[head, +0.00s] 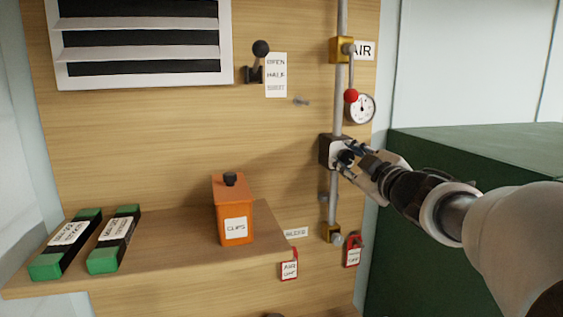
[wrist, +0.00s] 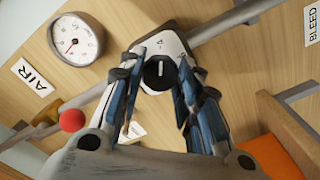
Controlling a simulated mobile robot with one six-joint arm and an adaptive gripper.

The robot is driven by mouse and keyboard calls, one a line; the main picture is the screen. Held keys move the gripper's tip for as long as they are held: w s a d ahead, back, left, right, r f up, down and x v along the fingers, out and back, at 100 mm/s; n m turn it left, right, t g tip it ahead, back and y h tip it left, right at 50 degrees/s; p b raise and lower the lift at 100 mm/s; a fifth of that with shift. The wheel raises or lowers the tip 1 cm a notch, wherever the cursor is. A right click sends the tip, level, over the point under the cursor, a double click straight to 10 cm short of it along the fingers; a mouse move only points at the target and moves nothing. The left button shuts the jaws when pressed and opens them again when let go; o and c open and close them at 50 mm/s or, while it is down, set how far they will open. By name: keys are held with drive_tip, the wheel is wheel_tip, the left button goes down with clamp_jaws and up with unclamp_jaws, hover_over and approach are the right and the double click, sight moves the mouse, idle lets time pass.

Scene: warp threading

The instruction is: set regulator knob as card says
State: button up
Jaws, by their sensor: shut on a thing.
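The regulator (head: 330,150) is a pale and dark block on the vertical grey pipe in the head view. In the wrist view its round black knob (wrist: 160,73) has a white pointer line, nearly upright in the picture. My gripper (head: 351,157) reaches it from the right. In the wrist view the blue-padded fingers of my gripper (wrist: 160,66) are closed on either side of the knob. The white dial gauge (head: 361,108) is above the regulator; it also shows in the wrist view (wrist: 75,37), with a red needle.
A black-ball lever (head: 260,50) is left of the card. A red-ball valve handle (head: 351,96) hangs near the gauge. The shelf (head: 175,250) holds an orange CLIPS box (head: 233,209) and two green-ended packs. Red tags hang below. A green cabinet (head: 470,150) stands right.

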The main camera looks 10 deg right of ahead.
idle(0.4)
drive_tip(key=o, duration=1)
drive_tip(key=shift+o, duration=0.2)
